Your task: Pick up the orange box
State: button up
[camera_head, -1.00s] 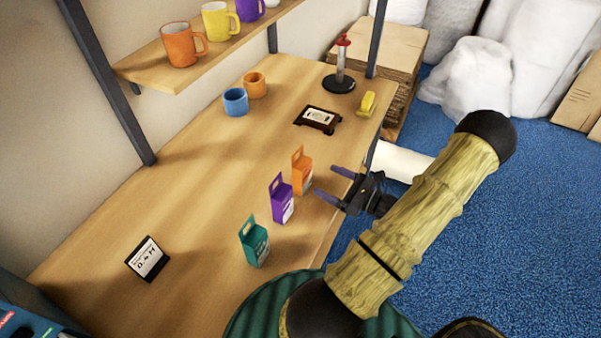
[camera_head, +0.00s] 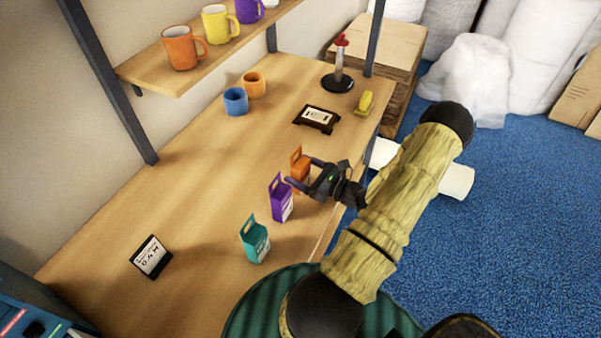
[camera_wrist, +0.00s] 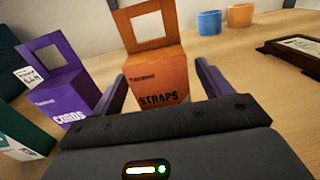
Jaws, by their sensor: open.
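The orange box (camera_head: 300,168) stands upright on the wooden table, near its right edge, with a handle cut-out on top. In the wrist view the orange box (camera_wrist: 158,83) reads "STRAPS" and stands ahead, between the two finger tips. My gripper (camera_head: 301,172) is open, with one finger on each side of the orange box's lower part; I cannot tell if they touch it. In the wrist view my gripper (camera_wrist: 160,85) hides the bottom of the box.
A purple box (camera_head: 280,200) marked "CORDS" stands close by the orange one, with a teal box (camera_head: 255,240) beyond it. A dark framed device (camera_head: 316,119), blue cup (camera_head: 235,101) and orange cup (camera_head: 254,85) stand farther back. The table's left part is mostly clear.

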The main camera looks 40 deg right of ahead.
jog(key=shift+x, duration=1.25)
jog(key=shift+c, duration=0.5)
jog(key=c, duration=1)
